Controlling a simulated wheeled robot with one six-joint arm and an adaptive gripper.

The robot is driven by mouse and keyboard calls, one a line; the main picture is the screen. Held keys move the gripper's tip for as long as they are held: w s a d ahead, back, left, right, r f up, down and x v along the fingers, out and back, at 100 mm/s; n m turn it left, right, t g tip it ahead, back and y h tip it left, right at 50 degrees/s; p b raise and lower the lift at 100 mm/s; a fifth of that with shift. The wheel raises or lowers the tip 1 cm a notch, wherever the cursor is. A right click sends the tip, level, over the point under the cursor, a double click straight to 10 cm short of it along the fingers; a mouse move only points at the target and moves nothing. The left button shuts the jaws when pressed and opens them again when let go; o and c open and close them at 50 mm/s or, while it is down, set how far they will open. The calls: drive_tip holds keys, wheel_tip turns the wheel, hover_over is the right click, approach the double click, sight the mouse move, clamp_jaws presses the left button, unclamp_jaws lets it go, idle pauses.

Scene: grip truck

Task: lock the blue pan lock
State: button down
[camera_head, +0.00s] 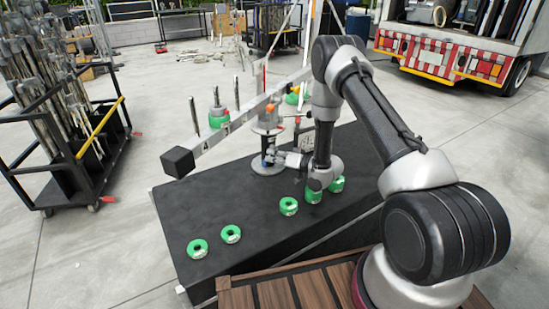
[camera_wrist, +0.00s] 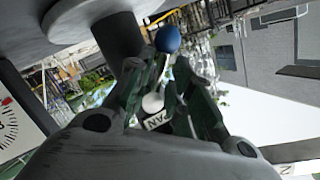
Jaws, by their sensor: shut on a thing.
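The blue pan lock shows in the wrist view as a blue ball knob (camera_wrist: 168,39) on a thin pale lever. Below it lie a white ball (camera_wrist: 152,103) and a label reading PAN (camera_wrist: 159,118). My gripper (camera_wrist: 166,68) has its dark fingers on both sides of the lever, just under the knob, and is shut on it. In the head view my gripper (camera_head: 275,158) reaches left to the post of the crane head, at a small blue spot. The fingers partly hide the lever, and its exact angle cannot be told.
The crane head (camera_head: 268,122) stands on a round base on a black platform (camera_head: 190,225). A long beam (camera_head: 215,137) with a black end block (camera_head: 178,162) slants above it. Several green rings (camera_head: 231,234) lie on the platform. A dial (camera_wrist: 8,125) is at the wrist view's left edge.

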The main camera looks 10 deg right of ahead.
drive_tip(key=shift+w+d, duration=0.1)
drive_tip(key=shift+d, duration=0.05)
drive_tip(key=c, duration=1.5)
unclamp_jaws()
